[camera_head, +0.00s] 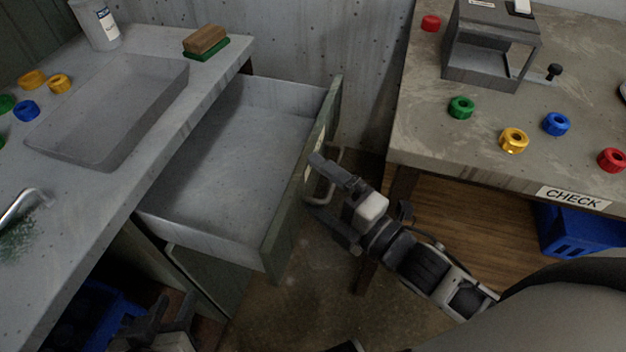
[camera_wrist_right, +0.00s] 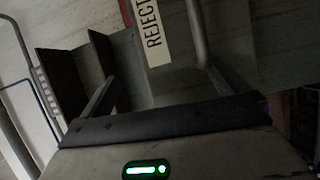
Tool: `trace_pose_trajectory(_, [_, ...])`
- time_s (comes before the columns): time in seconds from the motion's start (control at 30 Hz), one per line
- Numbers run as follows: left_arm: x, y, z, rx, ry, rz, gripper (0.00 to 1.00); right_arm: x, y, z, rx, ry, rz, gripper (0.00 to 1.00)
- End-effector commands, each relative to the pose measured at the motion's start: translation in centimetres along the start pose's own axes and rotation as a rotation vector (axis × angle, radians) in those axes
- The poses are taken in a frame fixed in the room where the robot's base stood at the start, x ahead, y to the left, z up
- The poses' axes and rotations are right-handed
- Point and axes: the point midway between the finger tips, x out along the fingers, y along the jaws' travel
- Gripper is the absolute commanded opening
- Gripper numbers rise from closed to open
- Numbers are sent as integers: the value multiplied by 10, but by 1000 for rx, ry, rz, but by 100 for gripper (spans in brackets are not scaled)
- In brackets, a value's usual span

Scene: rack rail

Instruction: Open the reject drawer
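The reject drawer (camera_head: 225,160) is pulled well out from under the left counter, and its empty grey inside shows. Its front panel (camera_head: 290,210) carries a bar handle (camera_head: 328,180); a REJECT label (camera_wrist_right: 153,30) shows in the right wrist view. My right gripper (camera_head: 318,190) is at the handle with its fingers apart. In the right wrist view the handle bar (camera_wrist_right: 198,35) lies near the right-hand finger; contact is unclear. My left gripper (camera_head: 170,312) is low at the bottom left, below the drawer, with its fingers apart and empty.
The left counter (camera_head: 215,65) holds a sunken tray, a brush, a bottle and coloured rings. The right table (camera_head: 420,135) holds a grey box fixture and coloured knobs, with a CHECK label on its edge. The gap between drawer front and right table is narrow.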

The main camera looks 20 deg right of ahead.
Motion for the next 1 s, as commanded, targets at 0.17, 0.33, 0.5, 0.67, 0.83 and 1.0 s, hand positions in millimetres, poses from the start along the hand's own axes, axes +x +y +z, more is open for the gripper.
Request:
trace_pose_trajectory(0.17, [0,0,-6,-2,8,-1,36,-16,75,-46,32,66,159,33])
trace_pose_trajectory(0.33, [0,0,-5,-2,8,-2,36,-22,77,-51,25,64,154,33])
trace_pose_trajectory(0.5, [0,0,-5,-2,7,-2,36,-23,76,-51,20,63,153,33])
trace_pose_trajectory(0.67, [1,0,-4,-2,7,-2,36,-22,75,-50,31,59,146,33])
trace_pose_trajectory(0.83, [1,0,-4,-2,6,-2,36,-21,41,-34,370,-43,21,33])
trace_pose_trajectory(1.0, [0,0,-3,-2,3,-2,36,-32,-26,-21,1027,-283,-168,33])
